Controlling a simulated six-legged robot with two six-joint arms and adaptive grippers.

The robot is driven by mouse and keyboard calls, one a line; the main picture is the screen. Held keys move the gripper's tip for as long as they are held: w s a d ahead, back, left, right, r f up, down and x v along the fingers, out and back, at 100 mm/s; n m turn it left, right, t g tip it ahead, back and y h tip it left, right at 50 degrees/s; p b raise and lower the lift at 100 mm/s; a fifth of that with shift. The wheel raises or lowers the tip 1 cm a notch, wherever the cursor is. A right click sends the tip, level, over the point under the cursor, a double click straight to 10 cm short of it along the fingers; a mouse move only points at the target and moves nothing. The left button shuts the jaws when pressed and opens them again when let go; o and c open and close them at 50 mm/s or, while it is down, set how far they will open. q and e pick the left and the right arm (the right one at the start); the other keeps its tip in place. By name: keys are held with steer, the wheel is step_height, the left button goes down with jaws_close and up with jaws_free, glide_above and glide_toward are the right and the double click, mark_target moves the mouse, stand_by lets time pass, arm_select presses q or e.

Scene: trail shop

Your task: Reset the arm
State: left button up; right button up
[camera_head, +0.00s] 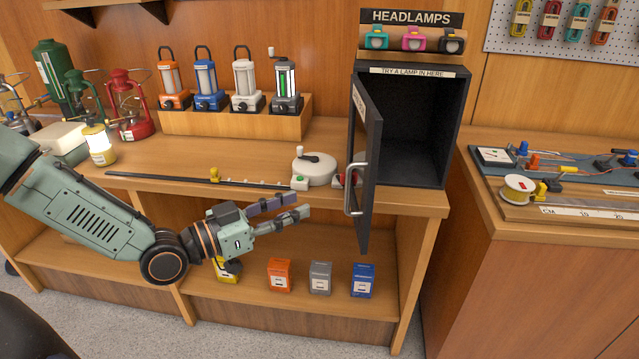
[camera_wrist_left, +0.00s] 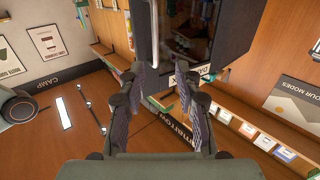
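My left arm (camera_head: 95,225) comes in from the left in the head view, in front of the wooden counter. My left gripper (camera_head: 298,208) points right, just in front of the counter's front edge and left of the open dark door. Its two fingers are apart and nothing shows between them. In the left wrist view the gripper (camera_wrist_left: 168,95) also shows spread fingers with an empty gap. My right gripper is in neither view.
The dark door (camera_head: 365,165) of the headlamp box (camera_head: 415,125) stands open toward me. A black rail (camera_head: 200,181) and a white round device (camera_head: 314,168) lie on the counter. Several lanterns (camera_head: 210,85) stand behind. Small boxes (camera_head: 320,277) sit on the lower shelf.

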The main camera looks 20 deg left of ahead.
arm_select(q)
steer(key=s+d+f+n+g+y+b, duration=0.1)
steer(key=s+f+n+g+y+b, duration=0.2)
steer(key=f, duration=0.7)
steer(key=s+d+f+n+g+y+b, duration=0.1)
steer(key=s+f+n+g+y, duration=0.25)
steer(key=f+n, duration=0.45)
steer(key=s+d+f+m+g+y+b, duration=0.1)
steer(key=s+f+m+g+b, duration=0.1)
steer(key=s+f, duration=0.8)
steer(key=s+f+m+g+y+b, duration=0.2)
steer(key=s+f+g+b, duration=0.3)
steer(key=s+f, duration=0.4)
steer(key=s+g, duration=0.1)
steer(key=s, duration=0.3)
steer(key=shift+s+d+f, duration=0.35)
steer(key=shift+f, duration=0.05)
